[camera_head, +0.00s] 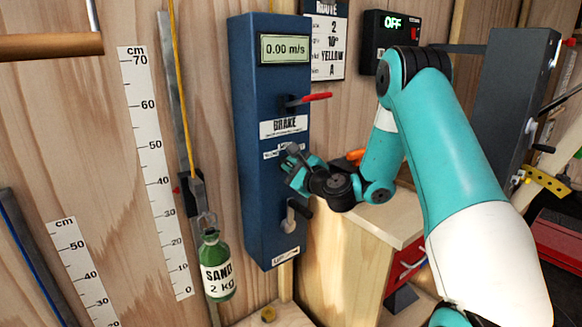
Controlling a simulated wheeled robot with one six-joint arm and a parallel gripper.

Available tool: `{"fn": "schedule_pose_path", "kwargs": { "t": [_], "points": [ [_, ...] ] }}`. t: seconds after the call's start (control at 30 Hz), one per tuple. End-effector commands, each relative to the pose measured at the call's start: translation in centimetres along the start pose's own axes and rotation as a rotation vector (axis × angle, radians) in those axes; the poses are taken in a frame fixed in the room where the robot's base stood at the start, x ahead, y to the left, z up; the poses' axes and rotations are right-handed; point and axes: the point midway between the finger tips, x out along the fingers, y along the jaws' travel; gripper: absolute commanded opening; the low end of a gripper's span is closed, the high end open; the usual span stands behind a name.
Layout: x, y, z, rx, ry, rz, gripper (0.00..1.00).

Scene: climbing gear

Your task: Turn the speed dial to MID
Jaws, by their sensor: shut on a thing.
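A tall blue control box (262,200) is fixed to the wooden wall. Its display (284,49) reads 0.00 m/s. My gripper (293,160) is at the middle of the box front, below the BRAKE label (284,127). It is shut on the speed dial, which the gripper and wrist hide almost wholly. A small white label strip (270,155) shows beside the gripper, partly covered. Its words and the dial's pointer cannot be read.
A red-handled brake lever (306,99) sticks out above my gripper, and a black-handled lever (298,209) below it. A green 2 kg sand bottle (217,267) hangs at left beside a cm scale (155,170). A wooden cabinet (350,250) stands right of the box.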

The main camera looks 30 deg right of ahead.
Motion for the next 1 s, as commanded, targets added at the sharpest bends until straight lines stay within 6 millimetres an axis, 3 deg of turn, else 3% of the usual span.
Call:
{"fn": "schedule_pose_path", "kwargs": {
  "t": [0.37, 1.0],
  "points": [
    [0.00, -0.29, 0.19, 0.146, 0.000, 0.001, 0.00],
    [-0.02, -0.52, 0.02, 0.644, 0.001, 0.001, 0.00]
  ]
}}
